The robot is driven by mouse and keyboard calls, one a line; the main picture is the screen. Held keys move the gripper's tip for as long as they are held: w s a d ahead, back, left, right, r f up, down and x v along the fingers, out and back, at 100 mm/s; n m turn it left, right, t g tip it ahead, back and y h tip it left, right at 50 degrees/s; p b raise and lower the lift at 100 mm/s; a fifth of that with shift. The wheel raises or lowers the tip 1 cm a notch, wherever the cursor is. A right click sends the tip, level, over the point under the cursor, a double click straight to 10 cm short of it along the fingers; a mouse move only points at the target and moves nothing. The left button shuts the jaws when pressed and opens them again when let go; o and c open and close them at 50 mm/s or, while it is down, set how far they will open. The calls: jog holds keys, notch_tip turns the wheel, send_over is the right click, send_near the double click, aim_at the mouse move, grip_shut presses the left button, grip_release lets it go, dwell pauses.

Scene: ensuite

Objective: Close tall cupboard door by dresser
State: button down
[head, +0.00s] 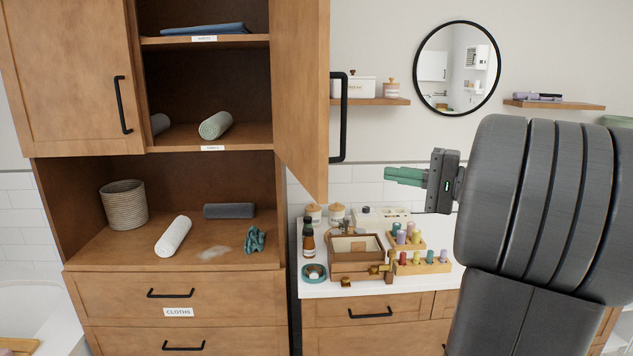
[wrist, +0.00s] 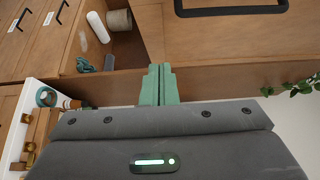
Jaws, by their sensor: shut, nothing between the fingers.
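The tall wooden cupboard (head: 85,215) stands at the left in the head view. Its right upper door (head: 300,90) is swung open, seen nearly edge-on, with a black bar handle (head: 338,118) on its outer face. The left upper door (head: 70,75) looks closed. My gripper (head: 388,175) has green fingers pointing left, to the right of the open door and below its handle. In the wrist view my fingers (wrist: 158,70) are together and empty by the lower edge of the door (wrist: 225,45), whose handle (wrist: 232,10) is at the top. Contact cannot be told.
The dresser counter (head: 325,288) beside the cupboard holds a wooden box (head: 357,270), bottles and colored pegs. Cupboard shelves hold rolled towels (head: 215,125) and a basket (head: 123,205). A wall shelf (head: 380,101) and round mirror (head: 458,67) are behind. A plant (wrist: 295,87) shows in the wrist view.

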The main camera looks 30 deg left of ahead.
jog(key=s+a+p, duration=0.3)
jog(key=a, duration=0.9)
jog(key=shift+a+p, duration=0.3)
jog(key=shift+a, duration=0.05)
jog(key=shift+s+a, duration=0.1)
